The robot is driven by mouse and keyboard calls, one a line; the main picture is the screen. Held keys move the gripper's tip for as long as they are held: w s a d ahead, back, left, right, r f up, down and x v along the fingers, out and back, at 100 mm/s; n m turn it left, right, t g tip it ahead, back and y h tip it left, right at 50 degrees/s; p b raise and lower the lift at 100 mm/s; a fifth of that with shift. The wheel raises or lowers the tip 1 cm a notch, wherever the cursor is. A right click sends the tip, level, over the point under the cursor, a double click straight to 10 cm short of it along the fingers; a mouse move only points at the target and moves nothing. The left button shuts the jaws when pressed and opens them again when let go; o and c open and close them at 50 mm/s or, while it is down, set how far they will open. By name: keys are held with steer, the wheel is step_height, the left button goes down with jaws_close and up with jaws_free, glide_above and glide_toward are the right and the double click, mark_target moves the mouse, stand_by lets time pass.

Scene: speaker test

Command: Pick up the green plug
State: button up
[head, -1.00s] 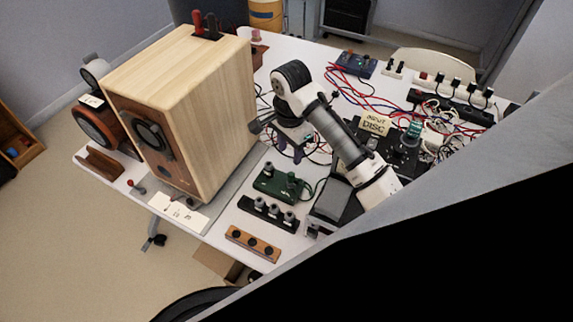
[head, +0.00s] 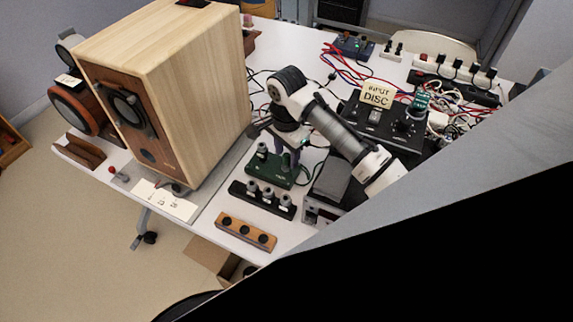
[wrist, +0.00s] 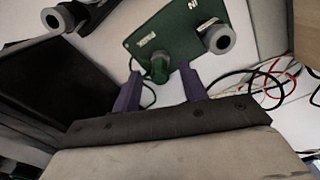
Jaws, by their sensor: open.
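The green plug (wrist: 160,68) sits at the near edge of a green box (wrist: 178,27), with a cord trailing from it. In the wrist view my gripper (wrist: 160,73) is open, its two purple fingers on either side of the plug with gaps between. Whether they are low enough to overlap it is unclear. In the head view my gripper (head: 291,159) is over the right end of the green box (head: 266,172), and the plug is mostly hidden there.
A large wooden speaker (head: 190,90) stands close left of my arm. A black strip with knobs (head: 262,200) and a wooden strip with black holes (head: 246,232) lie in front of the green box. A black device with an "INPUT DISC" label (head: 376,95) and cables lie to the right.

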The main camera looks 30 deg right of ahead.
steer(key=shift+f, duration=0.65)
steer(key=shift+r, duration=0.1)
jaws_close()
step_height(320, 180, up, 20)
steer(key=b, duration=0.1)
steer(key=shift+r, duration=0.1)
stand_by(0.5)
step_height(320, 180, up, 4)
steer(key=p, duration=0.5)
